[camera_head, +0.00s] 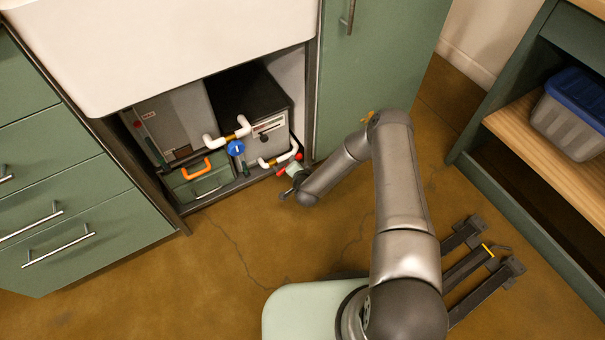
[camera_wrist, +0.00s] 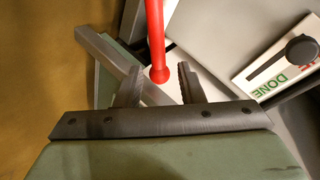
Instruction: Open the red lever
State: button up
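The red lever (camera_wrist: 156,38) is a straight red rod with a rounded end in the wrist view. It comes down from the top edge, and its end appears between my gripper's two fingertips. In the head view a small red part (camera_head: 282,171) shows at the lower right of the open cabinet, beside the end of my arm. My gripper (camera_wrist: 158,80) is open, with a dark finger on each side of the lever's end and a visible gap to it. I cannot tell how deep the lever lies between the fingers. In the head view the fingers are too small to make out.
White pipes (camera_head: 275,160) and a blue valve (camera_head: 236,148) sit close by. A green box with an orange handle (camera_head: 195,168) stands left. A slider panel (camera_wrist: 282,68) marked "DONE" is at right. A metal bar (camera_wrist: 104,48) runs behind the fingers. A green door (camera_head: 370,70) stands right of the opening.

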jog(key=p+v, duration=0.4)
jog(key=v, duration=0.9)
jog(key=shift+w+r, duration=0.1)
jog(key=d+r+n+g+p, duration=0.25)
jog(key=r+p, duration=0.35)
jog(key=r, duration=0.7)
jog(key=d+r+n+g+p, duration=0.1)
jog(key=r+n+g+p, duration=0.3)
jog(key=r, duration=0.9)
jog(key=d+r+n+p, duration=0.1)
jog(key=r+n+p, duration=0.1)
jog(key=r+p, duration=0.8)
jog(key=s+d+r+g+p, duration=0.1)
jog(key=s+r+p, duration=0.3)
jog(key=s+r, duration=0.4)
jog(key=s+d+r+g+h+p, duration=0.1)
jog(key=s+r, duration=0.7)
jog(key=r, duration=0.9)
jog(key=s+d+r+n+g+p, duration=0.1)
jog(key=s+d+r+g+p, duration=0.2)
jog(key=s+r+p, duration=0.3)
jog(key=s+r, duration=0.3)
jog(key=r, duration=0.4)
jog(key=shift+d+p, duration=0.15)
jog(key=shift+p, duration=0.2)
jog(key=shift+r+g, duration=0.1)
jog(key=shift+g, duration=0.15)
